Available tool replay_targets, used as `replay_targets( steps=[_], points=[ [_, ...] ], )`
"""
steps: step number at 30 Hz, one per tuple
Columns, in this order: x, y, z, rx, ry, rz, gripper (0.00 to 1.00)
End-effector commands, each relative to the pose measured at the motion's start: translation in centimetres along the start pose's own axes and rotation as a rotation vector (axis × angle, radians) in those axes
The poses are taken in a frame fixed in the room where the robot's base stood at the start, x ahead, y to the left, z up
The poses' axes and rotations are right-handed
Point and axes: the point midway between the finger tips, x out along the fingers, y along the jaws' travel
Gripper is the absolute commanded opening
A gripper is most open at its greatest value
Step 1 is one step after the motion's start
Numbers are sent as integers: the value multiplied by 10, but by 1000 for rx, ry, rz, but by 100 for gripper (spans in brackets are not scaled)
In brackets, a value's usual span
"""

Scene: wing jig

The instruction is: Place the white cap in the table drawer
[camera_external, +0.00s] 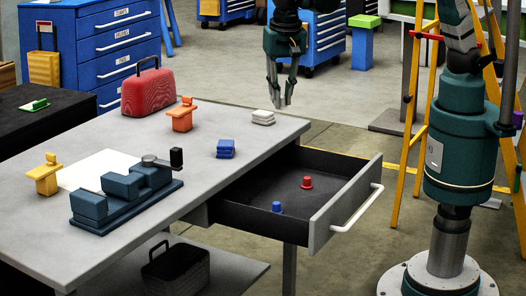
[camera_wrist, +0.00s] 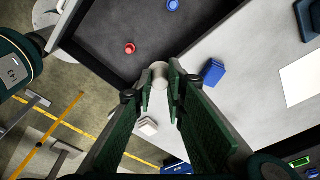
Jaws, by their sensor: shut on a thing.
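In the external view the cap is hard to make out. The table drawer (camera_external: 345,203) is pulled open on the table's right side. A red cap (camera_external: 307,183) and a blue cap (camera_external: 277,207) stand apart on its dark floor. In the wrist view the drawer (camera_wrist: 98,48) appears beyond the fingertips, up and to the left.
On the grey tabletop (camera_external: 215,180) are a white block stack (camera_external: 263,117), a blue block stack (camera_external: 226,149), orange pieces (camera_external: 181,117), a red case (camera_external: 148,92) and a dark blue vise (camera_external: 125,195). A yellow ladder (camera_external: 409,130) stands to the right. The drawer has free floor around its caps.

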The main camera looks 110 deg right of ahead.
Motion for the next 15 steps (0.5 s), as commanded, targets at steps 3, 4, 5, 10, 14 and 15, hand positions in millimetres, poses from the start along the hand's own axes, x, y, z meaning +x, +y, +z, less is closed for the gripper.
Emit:
replay_targets(
  steps=[3, 4, 5, 10, 14, 15],
  points=[
    [2, 13, 3, 2, 0, 0, 8],
    [2, 16, 4, 2, 0, 0, 8],
    [2, 18, 5, 3, 0, 0, 8],
    [4, 33, 9, 6, 1, 1, 8],
    [14, 36, 11, 7, 1, 1, 8],
    [18, 35, 12, 7, 1, 1, 8]
  ],
)
